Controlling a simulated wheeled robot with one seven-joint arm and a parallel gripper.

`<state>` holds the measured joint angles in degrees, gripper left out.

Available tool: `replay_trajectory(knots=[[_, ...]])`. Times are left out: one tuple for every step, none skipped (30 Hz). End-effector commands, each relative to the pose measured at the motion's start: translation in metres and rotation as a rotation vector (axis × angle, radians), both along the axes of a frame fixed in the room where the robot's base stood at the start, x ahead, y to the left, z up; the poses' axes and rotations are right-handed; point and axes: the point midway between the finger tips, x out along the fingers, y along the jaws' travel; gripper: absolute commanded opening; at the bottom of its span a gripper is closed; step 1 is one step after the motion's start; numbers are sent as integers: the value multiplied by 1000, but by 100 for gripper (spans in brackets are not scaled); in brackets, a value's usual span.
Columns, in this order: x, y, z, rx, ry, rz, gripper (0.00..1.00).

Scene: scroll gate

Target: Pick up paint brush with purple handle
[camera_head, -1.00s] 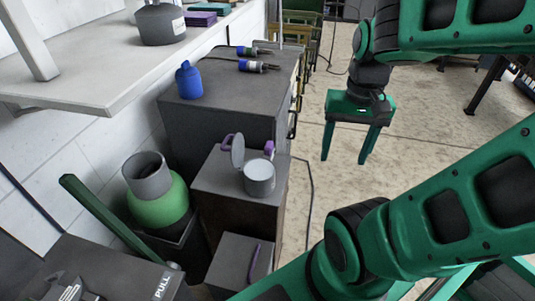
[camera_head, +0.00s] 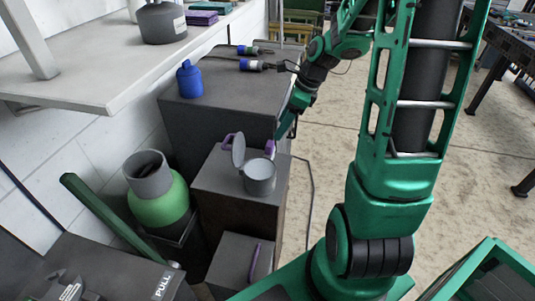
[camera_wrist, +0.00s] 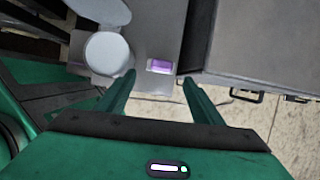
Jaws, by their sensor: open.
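A purple item (camera_head: 270,147) stands or lies beside the open paint can on the middle dark box. In the wrist view this purple and white item (camera_wrist: 160,66) lies between and just beyond my fingertips; I cannot tell whether it is a brush. A long thin purple piece (camera_head: 254,262), brush-like in shape, lies on the lowest dark box. Another purple bit (camera_head: 228,140) shows behind the can's lid. My gripper (camera_wrist: 159,78) is open with nothing between its fingers. In the head view my gripper (camera_head: 283,130) is at the right edge of the boxes, pointing down, partly hidden.
The grey paint can (camera_head: 259,178) with its raised lid stands close to the purple item; it also shows in the wrist view (camera_wrist: 106,54). A taller dark cabinet (camera_head: 215,110) behind holds a blue bottle (camera_head: 189,80) and cables. Open floor (camera_head: 325,165) lies to the right.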

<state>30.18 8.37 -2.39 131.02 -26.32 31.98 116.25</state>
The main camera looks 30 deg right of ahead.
Motion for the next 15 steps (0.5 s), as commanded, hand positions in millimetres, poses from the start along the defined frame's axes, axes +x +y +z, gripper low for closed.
replay_trajectory(knots=[[2,1,-3,11,3,-16,61],[4,1,-5,16,5,-24,61],[6,3,-8,20,5,-30,61],[7,4,-12,22,5,-33,61],[8,5,-16,22,7,-34,61],[9,6,-22,22,7,-35,61],[11,8,-26,22,7,-34,61],[12,9,-30,22,7,-34,61],[14,10,-36,22,7,-34,61],[15,11,-39,22,7,-34,61],[16,12,-42,22,6,-34,61],[17,13,-46,21,5,-35,61],[17,14,-49,20,6,-35,61],[18,14,-51,20,6,-35,61],[18,15,-52,19,5,-34,61]])
